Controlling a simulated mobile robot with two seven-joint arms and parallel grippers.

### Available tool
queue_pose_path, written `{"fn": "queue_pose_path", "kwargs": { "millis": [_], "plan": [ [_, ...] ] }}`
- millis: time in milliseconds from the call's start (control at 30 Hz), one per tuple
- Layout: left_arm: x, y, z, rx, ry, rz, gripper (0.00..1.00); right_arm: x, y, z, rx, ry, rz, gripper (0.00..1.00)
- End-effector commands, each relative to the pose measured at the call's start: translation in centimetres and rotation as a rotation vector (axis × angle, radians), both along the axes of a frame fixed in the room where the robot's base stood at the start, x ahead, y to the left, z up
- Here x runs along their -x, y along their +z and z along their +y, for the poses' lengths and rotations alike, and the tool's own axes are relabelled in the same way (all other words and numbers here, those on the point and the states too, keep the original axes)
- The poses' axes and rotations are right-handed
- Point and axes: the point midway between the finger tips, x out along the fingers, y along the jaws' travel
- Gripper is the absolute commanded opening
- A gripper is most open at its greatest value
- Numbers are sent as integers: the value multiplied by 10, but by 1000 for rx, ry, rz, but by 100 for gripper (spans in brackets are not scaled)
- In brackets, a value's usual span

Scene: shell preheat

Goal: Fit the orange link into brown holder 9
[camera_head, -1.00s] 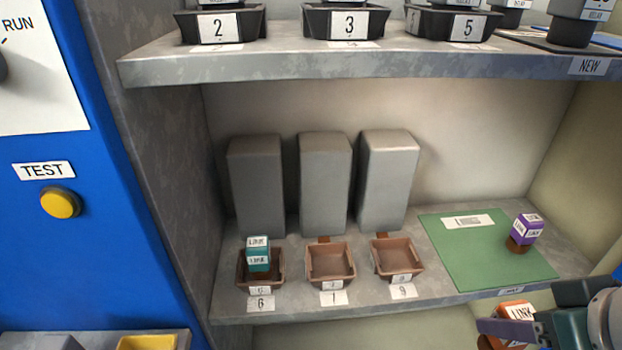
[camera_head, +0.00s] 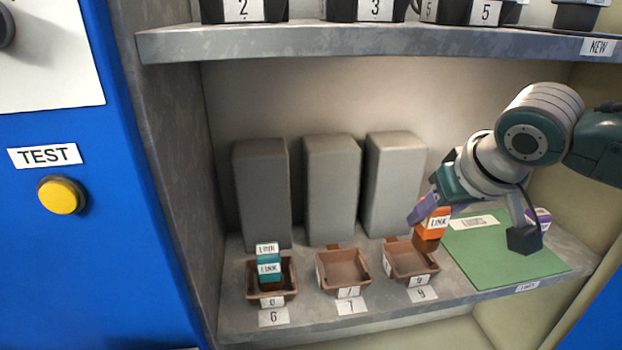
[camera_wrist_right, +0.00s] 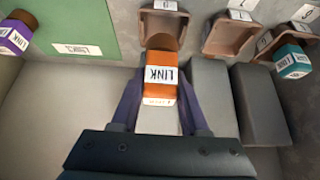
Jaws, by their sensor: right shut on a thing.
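The orange link (camera_head: 432,220) is a small block with white LINK labels and a brown lower part. My right gripper (camera_head: 426,212) is shut on it; in the right wrist view the link (camera_wrist_right: 160,75) sits between the two purple fingers (camera_wrist_right: 158,105). The link is held above the shelf, near the right side of holder 9. Brown holder 9 (camera_head: 411,262) is an open, empty tray with a 9 label on its front. In the wrist view the link overlaps holder 9 (camera_wrist_right: 163,27) and hides part of it. My left gripper is not in view.
Brown holder 7 (camera_head: 345,270) is empty; brown holder 6 (camera_head: 289,290) holds a teal link (camera_head: 268,268). Grey blocks (camera_head: 331,185) stand behind the holders. A green mat (camera_head: 490,255) lies right, with a purple link (camera_head: 541,216) partly hidden by my arm. An upper shelf (camera_head: 380,58) overhangs.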

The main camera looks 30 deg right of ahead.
Motion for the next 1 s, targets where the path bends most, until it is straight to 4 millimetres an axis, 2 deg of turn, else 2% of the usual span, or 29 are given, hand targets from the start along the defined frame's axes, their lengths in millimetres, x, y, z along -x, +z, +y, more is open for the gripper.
{"fn": "queue_pose_path", "kwargs": {
  "millis": [33,133,200,433,633,700,1000],
  "plan": [
    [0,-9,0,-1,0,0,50,-12,-3,-3,-1,-3,-5,0],
    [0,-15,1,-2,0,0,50,-27,-2,-8,-2,-1,-4,0],
    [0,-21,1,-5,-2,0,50,-24,-16,-7,-1,1,2,0],
    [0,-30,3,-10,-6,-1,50,-23,-33,-7,0,0,0,0],
    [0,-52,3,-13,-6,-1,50,-23,-71,-7,-1,1,0,0],
    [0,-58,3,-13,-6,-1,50,-27,-73,-8,0,1,-4,0],
    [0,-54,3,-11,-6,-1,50,-27,-71,-8,0,1,-2,0]
  ]
}}
